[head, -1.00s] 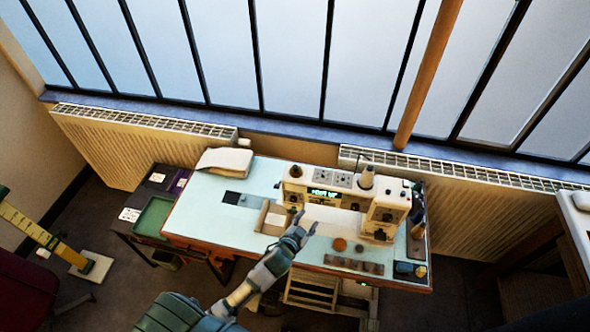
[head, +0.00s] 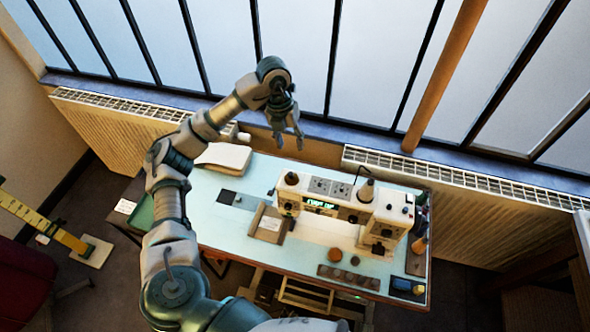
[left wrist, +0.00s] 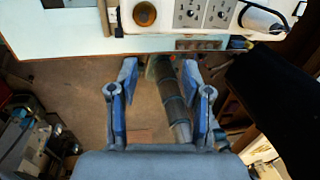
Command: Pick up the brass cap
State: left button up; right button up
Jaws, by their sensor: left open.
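A small round brown disc (head: 335,254), which may be the brass cap, lies on the pale blue table in front of the sewing machine. A smaller dark round piece (head: 355,260) is close to its right. I cannot tell for certain which is the cap. My left gripper (head: 289,142) is raised high and appears over the table's back edge, pointing down, well apart from both pieces. In the left wrist view its fingers (left wrist: 160,75) are spread with nothing held between them. Neither small piece can be made out there. My right gripper is not in view.
The cream sewing machine (head: 342,212) stands mid-table, with a shallow open tray (head: 258,232) to its left. A brown slotted strip (head: 348,277) lies near the front edge, with a dark box (head: 408,286) at the right corner. Radiators and windows stand behind.

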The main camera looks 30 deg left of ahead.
pick_arm(q)
jog(key=a, duration=0.2)
jog(key=p, duration=0.1)
send_over(290, 173)
jog(key=s, duration=0.1)
jog(key=shift+n+y, duration=0.3)
jog(key=shift+y, duration=0.1)
notch_tip(290, 173, down, 10)
jog(key=shift+a, duration=0.1)
jog(key=shift+f, duration=0.6)
jog(key=f+p, duration=0.1)
jog(key=f, duration=0.1)
jog(key=w+f, duration=0.1)
jog(key=f, duration=0.1)
jog(key=shift+f+p, duration=0.25)
jog(key=shift+p, duration=0.15)
jog(key=shift+f, duration=0.25)
grip_shut()
